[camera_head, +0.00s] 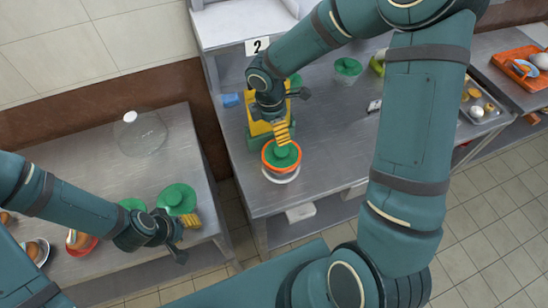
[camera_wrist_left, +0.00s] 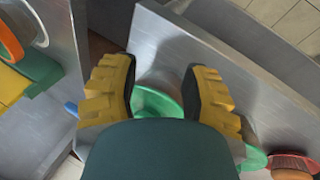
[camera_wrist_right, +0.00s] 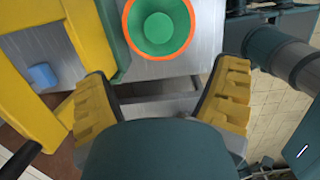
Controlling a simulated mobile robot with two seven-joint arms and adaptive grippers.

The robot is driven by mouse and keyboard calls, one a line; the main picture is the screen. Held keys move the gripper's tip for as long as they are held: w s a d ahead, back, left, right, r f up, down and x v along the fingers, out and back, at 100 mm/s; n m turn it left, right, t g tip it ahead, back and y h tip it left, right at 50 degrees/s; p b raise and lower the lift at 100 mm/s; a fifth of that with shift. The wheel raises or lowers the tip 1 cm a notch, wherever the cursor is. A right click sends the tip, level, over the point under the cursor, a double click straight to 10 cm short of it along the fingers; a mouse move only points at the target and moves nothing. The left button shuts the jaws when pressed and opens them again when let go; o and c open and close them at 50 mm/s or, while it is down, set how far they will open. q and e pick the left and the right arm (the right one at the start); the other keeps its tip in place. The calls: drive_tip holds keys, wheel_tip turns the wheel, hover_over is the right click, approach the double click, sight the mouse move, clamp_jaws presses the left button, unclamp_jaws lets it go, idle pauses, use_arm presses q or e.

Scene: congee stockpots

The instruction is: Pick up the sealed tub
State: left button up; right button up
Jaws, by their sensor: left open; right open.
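A tub with a green lid and an orange rim (camera_head: 268,160) sits on a pale round base at the front of the right-hand steel table. It also shows at the top of the right wrist view (camera_wrist_right: 158,25). My right gripper (camera_head: 283,137) is open beside the tub; in the right wrist view its fingers (camera_wrist_right: 160,100) are spread with nothing between them. My left gripper (camera_head: 188,225) is open at the left-hand table beside a green-lidded item (camera_head: 177,195). In the left wrist view green shows between its fingers (camera_wrist_left: 158,90). Contact there cannot be told.
A yellow and green device (camera_head: 255,128) stands behind the tub, partly hidden by my right arm. Another green-topped tub (camera_head: 348,68) stands farther back. The left-hand table holds a clear dome (camera_head: 142,135) and a red dish (camera_head: 82,246). A floor gap separates the tables.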

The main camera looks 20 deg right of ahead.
sight(281, 150)
drive_tip(key=f, duration=0.5)
drive_tip(key=d+f, duration=0.1)
drive_tip(key=f, duration=0.1)
drive_tip(key=shift+s+f+b, duration=0.1)
drive_tip(key=shift+f+b, duration=0.3)
drive_tip(key=shift+d+f, duration=0.2)
drive_tip(key=shift+f, duration=0.65)
drive_tip(key=shift+d+f, duration=0.15)
drive_tip(key=shift+f, duration=0.75)
drive_tip(key=shift+d+f, duration=0.2)
drive_tip(key=shift+f, duration=0.65)
drive_tip(key=c, duration=1.5)
